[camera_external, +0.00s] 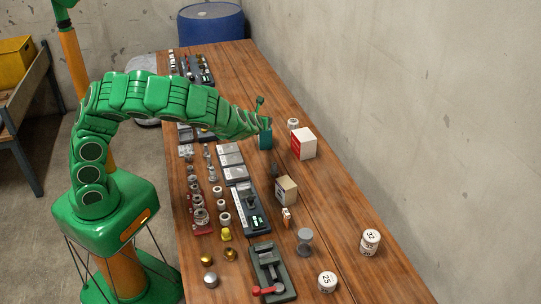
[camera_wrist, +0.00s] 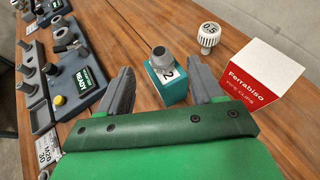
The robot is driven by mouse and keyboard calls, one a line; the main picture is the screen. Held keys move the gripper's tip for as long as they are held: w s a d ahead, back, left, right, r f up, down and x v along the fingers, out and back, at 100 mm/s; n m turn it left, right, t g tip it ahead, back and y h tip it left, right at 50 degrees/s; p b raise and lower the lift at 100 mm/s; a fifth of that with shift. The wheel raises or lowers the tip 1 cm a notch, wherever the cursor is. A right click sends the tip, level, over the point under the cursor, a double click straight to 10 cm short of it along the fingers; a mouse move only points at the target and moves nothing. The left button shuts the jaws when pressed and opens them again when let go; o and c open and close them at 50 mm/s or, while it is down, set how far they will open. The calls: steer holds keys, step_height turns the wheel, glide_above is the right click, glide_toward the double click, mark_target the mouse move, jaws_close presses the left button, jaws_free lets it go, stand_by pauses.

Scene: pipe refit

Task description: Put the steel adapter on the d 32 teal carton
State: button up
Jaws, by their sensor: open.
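The teal carton (camera_wrist: 169,88) stands upright on the bench in the wrist view, with a white label whose visible end reads 2. The grey steel adapter (camera_wrist: 162,56) sits on top of it, towards the carton's left side. My gripper (camera_wrist: 161,68) is open, with one finger to the left and one to the right of the adapter and carton. I see gaps between the fingers and the adapter. In the external view the teal carton (camera_external: 265,140) shows below the end of my arm; the adapter is hidden or too small to make out there.
A red and white Ferrabiso box (camera_wrist: 254,77) stands right of the carton, with a white 0.5 knob (camera_wrist: 208,35) behind it. A dark fixture with a READY display (camera_wrist: 80,80) lies to the left.

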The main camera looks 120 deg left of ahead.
steer(key=v, duration=0.7)
stand_by(0.3)
